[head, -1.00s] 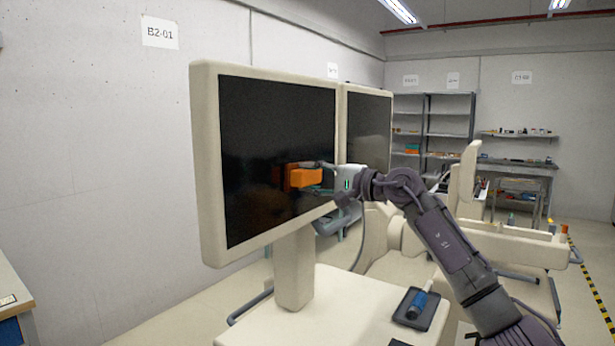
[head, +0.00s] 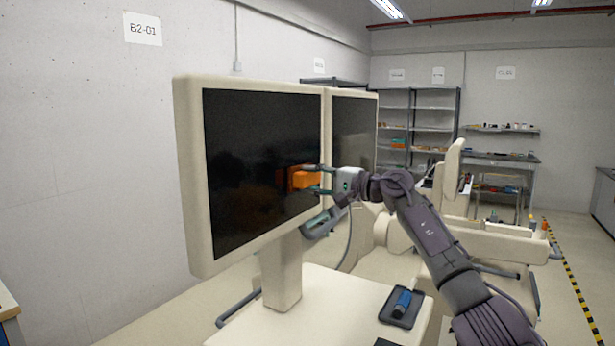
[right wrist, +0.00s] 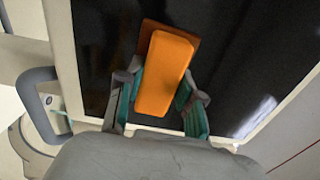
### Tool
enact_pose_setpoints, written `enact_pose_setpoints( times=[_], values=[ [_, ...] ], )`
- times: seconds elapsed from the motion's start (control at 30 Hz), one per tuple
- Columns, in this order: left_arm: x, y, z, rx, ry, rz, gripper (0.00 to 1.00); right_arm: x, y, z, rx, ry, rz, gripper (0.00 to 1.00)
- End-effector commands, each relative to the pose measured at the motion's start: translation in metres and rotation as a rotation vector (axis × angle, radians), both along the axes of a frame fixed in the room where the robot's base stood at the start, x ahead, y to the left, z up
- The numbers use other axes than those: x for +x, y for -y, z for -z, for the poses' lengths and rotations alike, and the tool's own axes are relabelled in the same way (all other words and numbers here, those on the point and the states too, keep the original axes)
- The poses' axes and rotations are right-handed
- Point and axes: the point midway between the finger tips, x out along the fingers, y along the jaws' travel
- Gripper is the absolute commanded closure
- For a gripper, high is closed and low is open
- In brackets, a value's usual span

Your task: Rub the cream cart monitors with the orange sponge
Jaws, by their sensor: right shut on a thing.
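Two cream cart monitors with dark screens stand side by side: the near monitor (head: 186,180) is large at the left, and the far monitor (head: 352,130) is partly hidden behind it. My right gripper (head: 312,180) is shut on the orange sponge (head: 302,179), in front of the right part of the near screen. In the right wrist view the sponge (right wrist: 165,75) sits between the fingers (right wrist: 158,112), its far end at or very close to the dark screen, with a reflection beside it. I cannot tell for sure whether it touches. My left gripper is not in view.
The cream cart top (head: 300,318) below the monitor bears a dark tray (head: 406,306) with a blue object. A grey handle (right wrist: 30,85) is close to my right gripper. Shelves (head: 420,125) and a workbench (head: 500,162) stand at the back.

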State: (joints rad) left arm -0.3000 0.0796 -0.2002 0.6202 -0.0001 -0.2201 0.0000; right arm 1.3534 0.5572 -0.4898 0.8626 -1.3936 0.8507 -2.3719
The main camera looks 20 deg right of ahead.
Motion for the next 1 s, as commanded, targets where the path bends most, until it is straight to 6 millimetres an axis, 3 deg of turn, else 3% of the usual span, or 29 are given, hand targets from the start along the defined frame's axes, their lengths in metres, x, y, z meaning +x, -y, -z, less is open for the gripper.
enact_pose_setpoints(
  times=[0.43, 1.0],
  values=[
    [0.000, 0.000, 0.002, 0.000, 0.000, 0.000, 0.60, -0.001, 0.005, 0.002, -0.001, 0.001, 0.000, 0.96],
    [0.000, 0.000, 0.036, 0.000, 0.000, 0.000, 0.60, -0.043, 0.038, 0.002, 0.001, 0.001, 0.001, 0.96]
  ],
)
